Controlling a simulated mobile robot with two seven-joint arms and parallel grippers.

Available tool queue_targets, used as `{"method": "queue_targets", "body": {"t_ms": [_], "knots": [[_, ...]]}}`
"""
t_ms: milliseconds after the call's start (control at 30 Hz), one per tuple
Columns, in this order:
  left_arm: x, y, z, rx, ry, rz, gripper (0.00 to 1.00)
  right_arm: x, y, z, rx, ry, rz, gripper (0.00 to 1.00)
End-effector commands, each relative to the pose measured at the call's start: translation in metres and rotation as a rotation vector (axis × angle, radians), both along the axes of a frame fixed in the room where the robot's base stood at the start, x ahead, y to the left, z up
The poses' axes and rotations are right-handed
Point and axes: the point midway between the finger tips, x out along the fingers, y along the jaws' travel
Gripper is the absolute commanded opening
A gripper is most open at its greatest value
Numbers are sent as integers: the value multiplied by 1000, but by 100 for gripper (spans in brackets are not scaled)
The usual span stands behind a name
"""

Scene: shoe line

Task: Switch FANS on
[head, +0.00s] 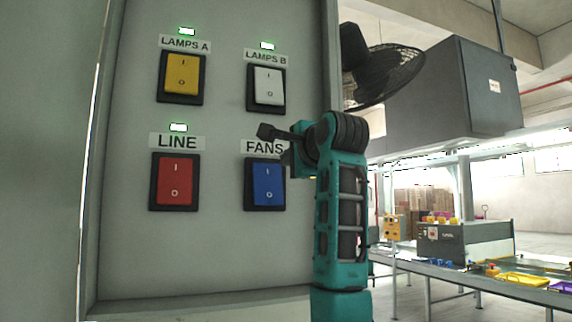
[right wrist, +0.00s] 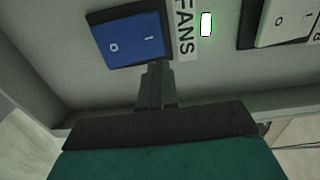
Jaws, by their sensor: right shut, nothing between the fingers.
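The blue FANS rocker switch (head: 268,184) sits at the lower right of the grey panel, under its FANS label (head: 262,147). The blue rocker also shows in the right wrist view (right wrist: 130,40), with the FANS label (right wrist: 184,30) beside it. A lamp (right wrist: 206,24) past the label glows bright with a green rim; in the head view it is hidden behind my fingers. My right gripper (head: 268,132) is shut and empty, its fingertips just in front of the panel at the top of the label. I cannot tell contact. My left gripper is not in view.
The panel (head: 222,235) also holds a yellow LAMPS A switch (head: 182,75), a white LAMPS B switch (head: 268,86) and a red LINE switch (head: 175,181), each with a lit green lamp. A black fan (head: 385,75) and a conveyor line (head: 500,285) stand to the right.

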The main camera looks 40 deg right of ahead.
Motion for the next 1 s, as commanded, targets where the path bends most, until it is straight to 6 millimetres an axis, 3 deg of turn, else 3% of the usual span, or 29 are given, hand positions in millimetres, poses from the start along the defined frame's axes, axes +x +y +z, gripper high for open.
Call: {"method": "queue_targets", "body": {"t_ms": [33, 200, 400, 1000], "knots": [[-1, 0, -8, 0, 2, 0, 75, -14, 3, 2, 0, -9, 0, 0], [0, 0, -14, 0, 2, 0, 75, -49, 11, 10, 0, -7, 1, 0], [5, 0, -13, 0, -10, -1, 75, -72, 17, 16, 0, -3, 1, 0], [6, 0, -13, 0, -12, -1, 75, -77, 18, 18, 0, -1, 0, 0]]}}
